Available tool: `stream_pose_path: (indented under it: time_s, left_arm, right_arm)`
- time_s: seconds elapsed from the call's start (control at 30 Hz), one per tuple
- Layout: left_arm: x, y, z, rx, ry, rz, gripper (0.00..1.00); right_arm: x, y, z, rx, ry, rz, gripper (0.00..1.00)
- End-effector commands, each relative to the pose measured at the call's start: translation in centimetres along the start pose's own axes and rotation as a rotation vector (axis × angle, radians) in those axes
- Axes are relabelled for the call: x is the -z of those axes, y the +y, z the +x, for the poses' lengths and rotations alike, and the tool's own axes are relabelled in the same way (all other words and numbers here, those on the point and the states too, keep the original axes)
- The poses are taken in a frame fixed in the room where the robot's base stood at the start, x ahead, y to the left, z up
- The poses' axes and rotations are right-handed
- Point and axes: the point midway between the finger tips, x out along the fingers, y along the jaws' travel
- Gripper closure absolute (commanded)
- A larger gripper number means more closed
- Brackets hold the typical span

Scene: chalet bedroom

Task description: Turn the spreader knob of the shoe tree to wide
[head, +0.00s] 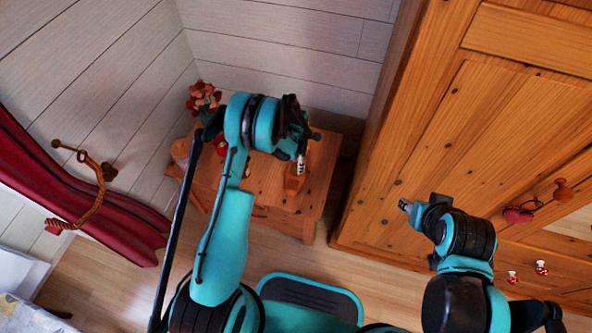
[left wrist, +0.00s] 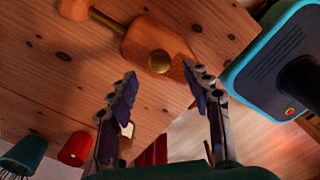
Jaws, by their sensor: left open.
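The shoe tree (left wrist: 150,40) is orange-brown wood with a brass rod. It lies on the wooden cabinet top (left wrist: 50,75). Its round brass knob (left wrist: 158,61) shows in the left wrist view. My left gripper (left wrist: 160,72) is open, its two dark fingers apart, with the knob between the fingertips in the picture. Whether they touch it I cannot tell. In the head view my left gripper (head: 300,163) is above the cabinet (head: 275,205), and part of the shoe tree (head: 294,184) shows below it. My right gripper (head: 405,205) is away from the cabinet, in front of the wardrobe; its jaws are too small to judge.
The pine wardrobe (head: 480,130) stands right of the cabinet, with a red heart (head: 518,214) hanging on it. Red flowers (head: 203,98) stand at the cabinet's back left. A red cylinder (left wrist: 75,148) and a green object (left wrist: 24,155) are left of my fingers. A red curtain (head: 100,200) hangs left.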

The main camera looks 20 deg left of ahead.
Motion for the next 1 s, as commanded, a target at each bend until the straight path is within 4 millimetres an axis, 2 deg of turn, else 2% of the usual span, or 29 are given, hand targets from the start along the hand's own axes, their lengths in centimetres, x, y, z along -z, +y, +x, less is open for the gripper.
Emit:
stream_pose_path:
  time_s: [0.03,0.23,0.4,0.63,0.8,0.83,1.0]
  left_arm:
    - [0.0,0.0,1.3,0.0,0.0,0.0,0.5]
    - [0.0,0.0,4.0,-0.001,-0.001,0.001,0.5]
    - [0.0,0.0,4.7,-0.001,-0.001,0.002,0.5]
    - [0.0,0.0,4.7,-0.001,-0.001,0.002,0.5]
    - [0.0,0.0,4.7,-0.001,-0.001,0.002,0.95]
    - [0.0,0.0,4.7,-0.001,-0.001,0.002,1.0]
    - [0.0,0.0,4.7,-0.001,-0.001,0.004,1.0]
  right_arm:
    - [-0.4,0.0,0.6,0.0,0.0,0.0,0.6]
    - [-1.1,0.0,1.5,0.0,0.0,0.0,0.6]
    - [-1.2,0.0,1.7,0.0,0.0,0.0,0.6]
    - [-1.1,0.0,1.6,0.0,0.0,0.0,0.6]
    - [-1.1,0.0,1.6,0.0,0.0,0.0,0.6]
    - [-1.1,0.0,1.6,0.0,0.0,0.0,0.6]
    - [-1.1,0.0,1.6,0.0,0.0,0.0,0.6]
